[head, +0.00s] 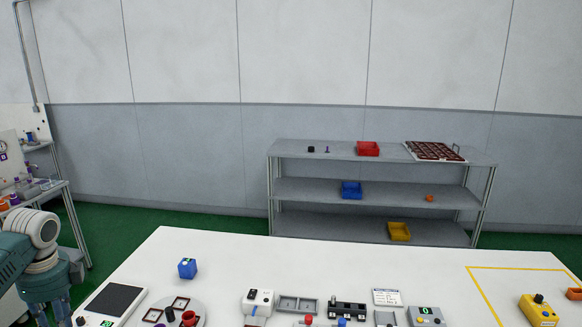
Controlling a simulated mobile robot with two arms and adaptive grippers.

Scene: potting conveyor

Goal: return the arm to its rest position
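My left arm comes in at the lower left edge, with white and teal links. What looks like the body of my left gripper (45,292) hangs down beside the left end of the white table (225,250). Its fingertips are cut off by the bottom edge, so I cannot tell whether it is open or shut, or whether it holds anything. My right arm and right gripper are not in view.
A grey shelf (375,190) with bins stands behind. The table's back middle is clear.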

